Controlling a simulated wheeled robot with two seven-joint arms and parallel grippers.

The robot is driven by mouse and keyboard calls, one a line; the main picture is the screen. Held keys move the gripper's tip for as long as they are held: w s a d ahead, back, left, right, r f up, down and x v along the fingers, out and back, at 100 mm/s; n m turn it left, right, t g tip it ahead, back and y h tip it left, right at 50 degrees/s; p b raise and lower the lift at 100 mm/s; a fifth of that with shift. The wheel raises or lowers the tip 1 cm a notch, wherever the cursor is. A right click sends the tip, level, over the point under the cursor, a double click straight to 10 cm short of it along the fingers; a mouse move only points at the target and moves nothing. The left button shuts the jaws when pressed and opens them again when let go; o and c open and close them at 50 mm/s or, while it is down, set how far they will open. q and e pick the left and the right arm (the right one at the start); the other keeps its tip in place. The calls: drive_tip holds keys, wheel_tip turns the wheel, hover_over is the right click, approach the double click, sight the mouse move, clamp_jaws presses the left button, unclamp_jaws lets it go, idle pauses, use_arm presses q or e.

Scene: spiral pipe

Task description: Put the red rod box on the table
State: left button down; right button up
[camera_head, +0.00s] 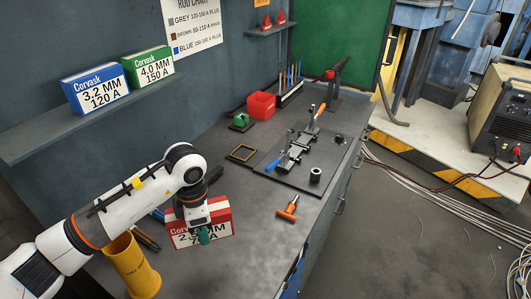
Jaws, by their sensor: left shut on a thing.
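The red and white rod box (222,217) is upright at the near part of the grey table (258,208). Its printed label faces me and is partly covered. My left gripper (204,236) comes down over the box from the left and is shut on it. The gripper hides the middle of the label. The box's lower edge appears to be at or close to the table top; I cannot tell if it touches. My right gripper does not show.
A yellow cylinder (133,266) stands left of the box. An orange-handled tool (287,208) lies to its right. A dark plate with clamps (305,165) and a red bin (261,105) are farther back. A shelf (60,128) holds a blue box (95,90) and a green box (148,68).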

sight(218, 262)
use_arm(q)
drive_tip(key=n, duration=0.1)
drive_tip(key=f+n, duration=0.1)
drive_tip(key=n, duration=0.1)
drive_tip(key=d+f+n, duration=0.1)
drive_tip(key=shift+w+d+f+n, duration=0.15)
drive_tip(key=shift+w+n, duration=0.1)
drive_tip(key=shift+n, duration=0.15)
drive_tip(key=f+n, duration=0.1)
drive_tip(key=n, duration=0.2)
drive_tip(key=shift+d+f, duration=0.2)
drive_tip(key=shift+f, duration=0.15)
wheel_tip(218, 262, down, 10)
drive_tip(key=b, duration=0.6)
drive_tip(key=shift+f, duration=0.1)
drive_tip(key=shift+w, duration=0.1)
drive_tip(key=shift+b, duration=0.3)
drive_tip(key=c, duration=0.6)
unclamp_jaws()
